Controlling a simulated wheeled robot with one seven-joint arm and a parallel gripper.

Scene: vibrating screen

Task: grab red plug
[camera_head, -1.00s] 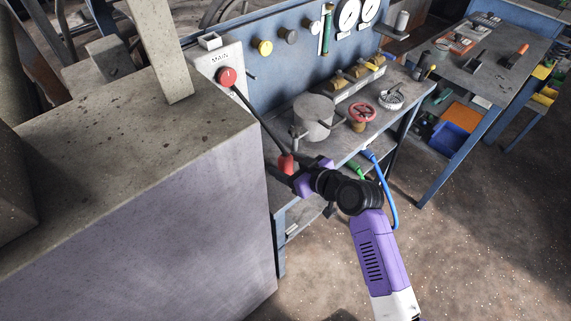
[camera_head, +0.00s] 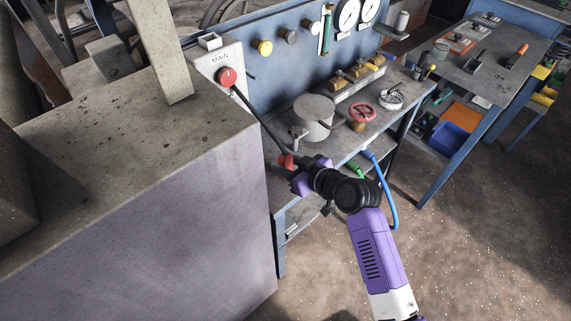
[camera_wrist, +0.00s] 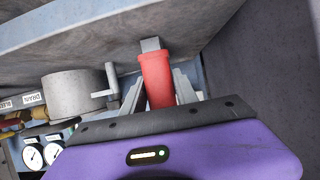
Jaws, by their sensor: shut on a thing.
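A large stone-grey block (camera_head: 130,190) stands close on the left. The bench (camera_head: 345,150) holds a grey pot (camera_head: 312,118) and a red valve wheel (camera_head: 361,112). Green (camera_head: 355,170) and blue (camera_head: 367,153) plugs hang at its front edge. The floor at right is open.

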